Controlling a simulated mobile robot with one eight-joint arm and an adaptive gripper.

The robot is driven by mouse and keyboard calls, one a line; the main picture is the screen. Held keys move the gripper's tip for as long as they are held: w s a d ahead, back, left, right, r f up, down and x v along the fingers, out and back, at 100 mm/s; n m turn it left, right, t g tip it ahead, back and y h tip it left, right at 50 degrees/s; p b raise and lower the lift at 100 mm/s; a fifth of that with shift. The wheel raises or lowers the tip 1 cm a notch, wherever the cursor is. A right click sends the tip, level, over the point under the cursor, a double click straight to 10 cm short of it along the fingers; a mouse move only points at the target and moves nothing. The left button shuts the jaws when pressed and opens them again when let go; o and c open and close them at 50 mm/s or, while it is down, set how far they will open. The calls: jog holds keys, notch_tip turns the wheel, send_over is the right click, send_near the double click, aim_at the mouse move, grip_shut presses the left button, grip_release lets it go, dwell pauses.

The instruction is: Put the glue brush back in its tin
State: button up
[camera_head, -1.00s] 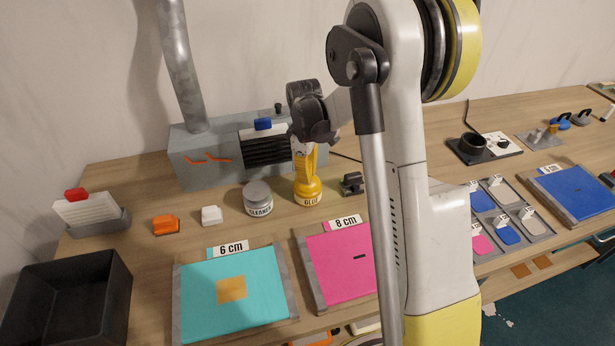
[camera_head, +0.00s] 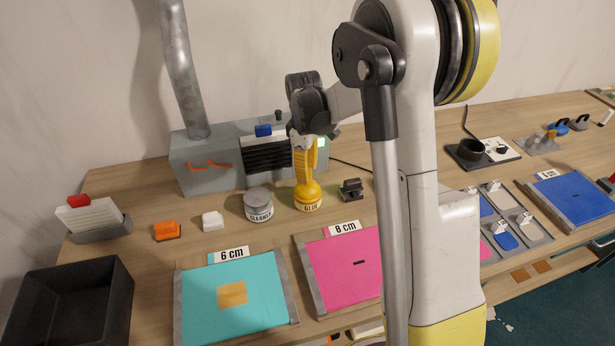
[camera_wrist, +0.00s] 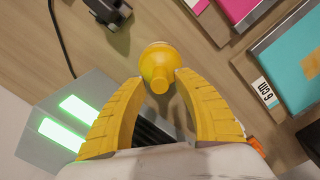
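The yellow glue tin (camera_head: 307,204), with a GLUE label, stands upright on the bench. The glue brush's yellow rounded handle and broad cap sit at its top; in the wrist view the brush (camera_wrist: 157,66) is seen nearly end-on, handle towards me. The cap looks seated on the tin; the bristles are hidden. My gripper (camera_head: 305,176) points down just above the tin. In the wrist view its yellow curved fingers (camera_wrist: 160,78) stand apart on either side of the handle, with what looks like a narrow gap on both sides.
A grey CLEANER tin (camera_head: 258,206) stands close left of the glue tin. A dark clamp-like block (camera_head: 351,189) is close right. A grey machine (camera_head: 205,168) stands behind. Teal (camera_head: 205,305) and pink (camera_head: 340,275) panels lie in front. A black bin (camera_head: 75,300) is far left.

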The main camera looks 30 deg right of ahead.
notch_tip(320, 180, up, 8)
jog(key=shift+a+f+p, duration=0.1)
jog(key=shift+p, duration=0.75)
jog(key=s+a+r+m+t, duration=0.4)
jog(key=s+a+r, duration=0.3)
jog(key=s+r, duration=0.35)
jog(key=s+a+f+m+t, duration=0.2)
jog(key=s+a+m+t, duration=0.1)
jog(key=s, duration=0.8)
jog(key=shift+s+a+m, duration=0.15)
jog(key=shift+a+m, duration=0.55)
jog(key=shift+f, duration=0.1)
